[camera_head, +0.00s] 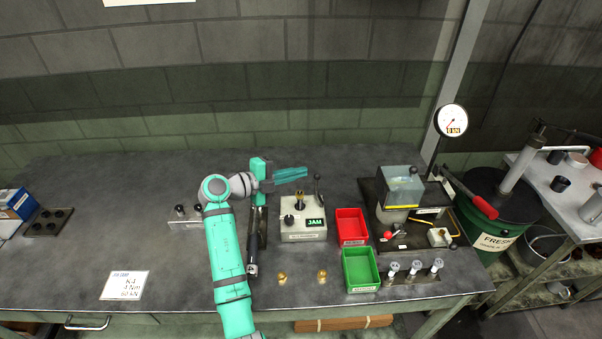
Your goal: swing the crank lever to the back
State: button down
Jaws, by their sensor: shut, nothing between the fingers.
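A beige control box (302,222) with a black knob and a green "JAM" display stands mid-bench. A dark upright lever with a round knob (317,183) rises at its back right side. A second lever with a red grip (473,197) slants down to the right from the machine with the clear cover (400,186). I cannot tell for sure which is the crank lever. My gripper (305,172) is shut and empty, with teal fingers pointing right. In the picture its tips are just left of the dark lever's knob; contact is unclear.
A red bin (351,212) and a green bin (345,269) stand right of the box. Brass parts (322,275) lie in front. A black tool (252,268) stands or lies beside my arm. A dial gauge (451,120) rises behind the machine.

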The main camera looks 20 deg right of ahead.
jog(key=w+a+r, duration=0.3)
jog(key=w+a, duration=0.3)
jog(key=a, duration=0.3)
jog(key=shift+w, duration=0.2)
jog(key=shift+f, duration=0.1)
